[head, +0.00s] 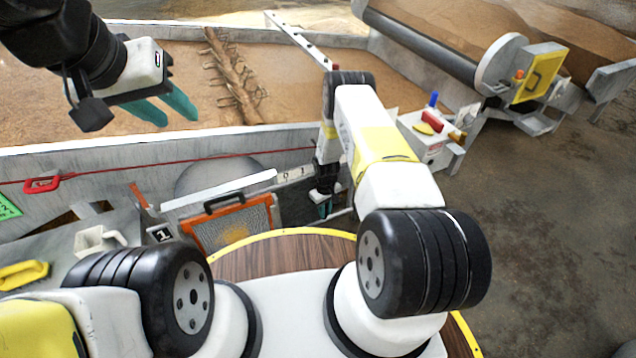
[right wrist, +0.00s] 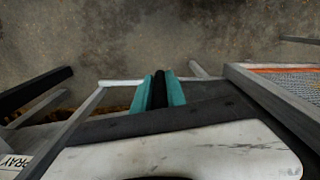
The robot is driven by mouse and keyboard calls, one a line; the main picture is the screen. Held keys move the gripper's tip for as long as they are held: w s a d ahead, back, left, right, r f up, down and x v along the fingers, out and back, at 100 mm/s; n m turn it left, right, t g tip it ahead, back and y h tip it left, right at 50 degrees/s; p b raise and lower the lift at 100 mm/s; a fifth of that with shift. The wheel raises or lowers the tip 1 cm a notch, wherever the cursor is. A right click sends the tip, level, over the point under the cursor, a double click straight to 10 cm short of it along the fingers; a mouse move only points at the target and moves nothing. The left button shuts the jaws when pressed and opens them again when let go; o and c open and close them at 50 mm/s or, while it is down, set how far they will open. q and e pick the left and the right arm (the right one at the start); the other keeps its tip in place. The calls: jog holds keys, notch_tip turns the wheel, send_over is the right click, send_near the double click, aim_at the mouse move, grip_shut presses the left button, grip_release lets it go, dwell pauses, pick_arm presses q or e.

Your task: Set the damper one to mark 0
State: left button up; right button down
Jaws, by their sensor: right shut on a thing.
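My right gripper (head: 323,207) reaches down beside the grey wall, just right of a white scale plate (head: 294,175) with marks 0 and 1. In the right wrist view its teal fingers (right wrist: 160,92) are closed around a dark handle (right wrist: 160,86), which I take to be damper one's handle. The gripper hides most of that handle in the head view, and I cannot tell which mark it stands at. A black plate with a white 1 (head: 161,234) is left of the orange-framed screen. My left gripper (head: 168,108) is empty, its teal fingers apart, above the brown bed.
The orange-framed screen (head: 232,226) with a black handle stands left of my right gripper. A red cord (head: 130,166) with a red handle (head: 42,184) runs along the wall. A control box (head: 428,138) and roller machine (head: 500,68) are at right. Floor at right is clear.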

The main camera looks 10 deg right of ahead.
dwell(0.3)
jog(key=s+a, duration=0.2)
jog(key=a, duration=0.6)
jog(key=c, duration=1.4)
grip_release()
jog(key=shift+o, duration=0.2)
notch_tip(320, 180, up, 8)
jog(key=shift+s+f, duration=0.1)
